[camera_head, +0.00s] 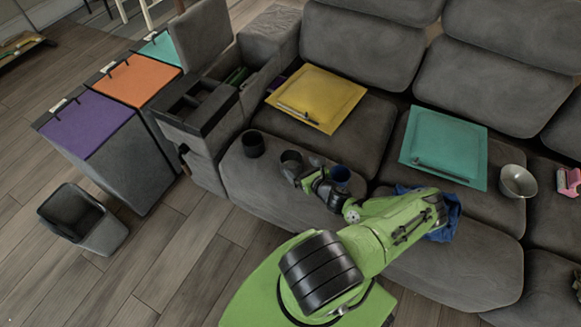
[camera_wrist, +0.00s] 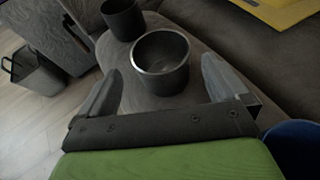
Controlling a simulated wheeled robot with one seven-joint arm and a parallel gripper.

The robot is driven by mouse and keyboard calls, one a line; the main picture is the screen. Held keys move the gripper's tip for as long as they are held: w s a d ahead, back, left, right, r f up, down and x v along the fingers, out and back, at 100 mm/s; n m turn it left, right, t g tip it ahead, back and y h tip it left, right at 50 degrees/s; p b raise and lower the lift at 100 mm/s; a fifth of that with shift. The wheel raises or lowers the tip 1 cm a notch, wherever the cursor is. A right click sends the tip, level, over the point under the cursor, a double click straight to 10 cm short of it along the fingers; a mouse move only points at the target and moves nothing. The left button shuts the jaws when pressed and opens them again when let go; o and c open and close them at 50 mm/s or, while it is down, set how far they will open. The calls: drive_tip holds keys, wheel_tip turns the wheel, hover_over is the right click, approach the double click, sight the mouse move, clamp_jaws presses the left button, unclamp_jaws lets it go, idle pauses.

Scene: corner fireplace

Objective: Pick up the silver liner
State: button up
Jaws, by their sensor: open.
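A dark grey metal cup with a silver rim, likely the silver liner, stands upright on the grey sofa seat; it shows in the head view (camera_head: 291,158) and in the wrist view (camera_wrist: 161,78). My gripper (camera_wrist: 160,66) is open, with one finger on each side of the cup in the wrist view. Whether the fingers touch it cannot be told. In the head view my gripper (camera_head: 303,170) is close beside the cup and partly covers it. The cup looks empty.
A black cup (camera_head: 254,144) stands just left of the silver-rimmed cup. A blue cup (camera_head: 340,174) stands close on the right.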

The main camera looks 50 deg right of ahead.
sight(286, 154)
drive_tip(key=b+x, duration=0.2)
drive_tip(key=x, duration=0.3)
drive_tip(key=shift+w+d, duration=0.1)
drive_tip(key=shift+w, duration=0.3)
